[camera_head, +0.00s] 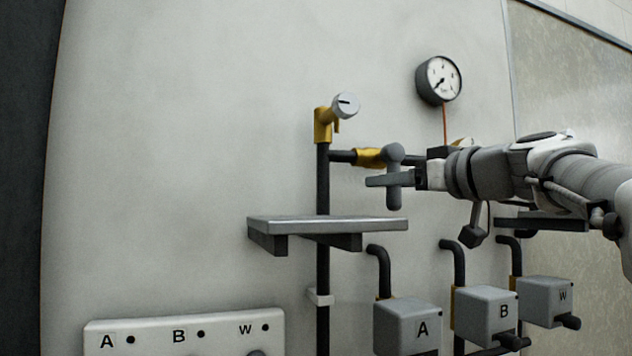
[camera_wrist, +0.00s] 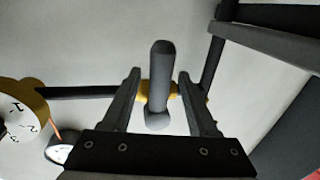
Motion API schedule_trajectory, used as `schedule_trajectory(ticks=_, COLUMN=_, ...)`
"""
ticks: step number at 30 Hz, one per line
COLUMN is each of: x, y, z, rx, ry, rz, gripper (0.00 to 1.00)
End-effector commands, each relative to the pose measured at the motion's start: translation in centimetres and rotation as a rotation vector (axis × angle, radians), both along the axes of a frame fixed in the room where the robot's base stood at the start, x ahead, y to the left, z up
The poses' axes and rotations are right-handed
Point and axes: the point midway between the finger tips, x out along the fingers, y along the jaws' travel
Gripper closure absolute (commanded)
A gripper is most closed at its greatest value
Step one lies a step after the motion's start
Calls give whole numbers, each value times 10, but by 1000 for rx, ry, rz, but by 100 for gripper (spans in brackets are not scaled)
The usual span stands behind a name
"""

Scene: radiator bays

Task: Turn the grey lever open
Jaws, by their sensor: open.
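The grey lever (camera_head: 395,197) is a rounded bar on a yellow valve body (camera_head: 368,157) set in a dark horizontal pipe. In the head view it stands roughly upright, across the pipe. My gripper (camera_head: 374,181) reaches in from the right, its fingers level with the lever and partly overlapping it. In the wrist view the lever (camera_wrist: 159,75) lies between the two spread fingers of my gripper (camera_wrist: 159,74), with a visible gap on each side. The jaws are open and hold nothing. My gripper hides part of the pipe in the head view.
A grey shelf (camera_head: 330,225) sits below the lever. A gauge (camera_head: 438,80) hangs above right, and a white-knobbed valve (camera_head: 345,105) tops the vertical pipe.

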Motion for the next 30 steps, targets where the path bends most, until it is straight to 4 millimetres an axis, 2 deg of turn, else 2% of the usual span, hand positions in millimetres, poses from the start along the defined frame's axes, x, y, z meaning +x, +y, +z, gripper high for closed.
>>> schedule_trajectory(ticks=4, x=0, y=0, z=0, rx=0, ry=0, rz=0, gripper=42)
schedule_trajectory(ticks=12, x=0, y=0, z=0, rx=0, ry=0, rz=0, gripper=91)
schedule_trajectory(ticks=14, x=0, y=0, z=0, rx=0, ry=0, rz=0, gripper=100)
schedule_trajectory(ticks=30, x=0, y=0, z=0, rx=0, ry=0, rz=-1, gripper=100)
